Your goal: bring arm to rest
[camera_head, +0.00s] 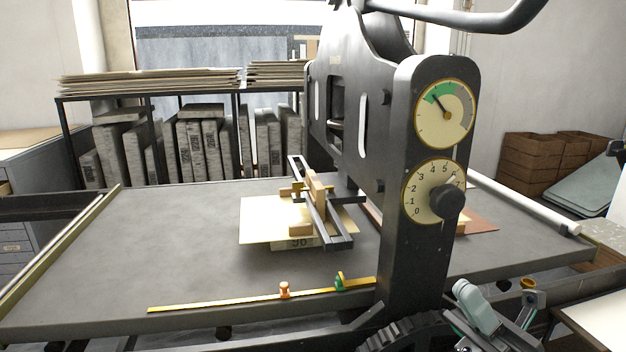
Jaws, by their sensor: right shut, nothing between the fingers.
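My right gripper (490,322) and part of its arm show at the lower right, in front of the press's upright. The gripper is shut and empty, next to the toothed wheel at the foot of the upright. The picture's bottom edge cuts off part of the arm. My left gripper is not in view.
The dark press (418,265) with two dials stands close by. Its flat bed (200,215) carries a pale sheet on a stone (298,243) under a black frame, and a yellow ruler (215,303) with orange and green sliders. A white table (598,318) is at the lower right.

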